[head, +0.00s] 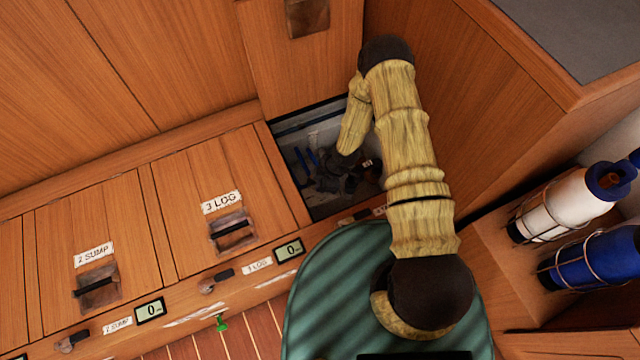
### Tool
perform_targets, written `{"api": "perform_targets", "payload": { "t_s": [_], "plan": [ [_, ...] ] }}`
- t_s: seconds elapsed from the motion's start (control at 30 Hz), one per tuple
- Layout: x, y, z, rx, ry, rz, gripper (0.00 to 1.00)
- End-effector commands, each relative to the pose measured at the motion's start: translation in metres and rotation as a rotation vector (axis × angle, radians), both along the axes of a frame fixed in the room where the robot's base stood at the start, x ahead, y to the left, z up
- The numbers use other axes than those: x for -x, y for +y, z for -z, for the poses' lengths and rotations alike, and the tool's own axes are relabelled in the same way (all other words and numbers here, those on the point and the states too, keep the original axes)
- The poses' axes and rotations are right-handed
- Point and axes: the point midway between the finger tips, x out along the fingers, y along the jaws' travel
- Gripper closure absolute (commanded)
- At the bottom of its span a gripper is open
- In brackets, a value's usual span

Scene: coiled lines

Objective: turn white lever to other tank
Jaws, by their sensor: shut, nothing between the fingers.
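An open compartment in the bench shows a pale inner wall (292,140). A small white upright piece (313,137), which may be the white lever, shows near its back wall. Blue handles (301,160) stand just below and left of it. My gripper (343,186) is down inside the compartment, right of the blue handles, shut and empty. My yellow arm reaches in from the right and hides the compartment's right part. I cannot tell whether the gripper touches any lever, or which way the white lever points.
Closed hatches labelled 3 LOG (222,202) and 2 SUMP (94,254) lie left. A raised wooden panel (302,50) stands behind the opening. A wooden wall (490,90) is close on the right. White (568,205) and blue (598,262) bottles sit in right racks.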

Motion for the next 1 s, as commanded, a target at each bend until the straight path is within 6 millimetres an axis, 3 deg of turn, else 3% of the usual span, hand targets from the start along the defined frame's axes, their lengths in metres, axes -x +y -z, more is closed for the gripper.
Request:
{"api": "perform_targets", "payload": {
  "t_s": [1.0],
  "plan": [
    [0.009, -0.013, -0.003, -0.001, -0.002, 0.002, 1.00]
  ]
}}
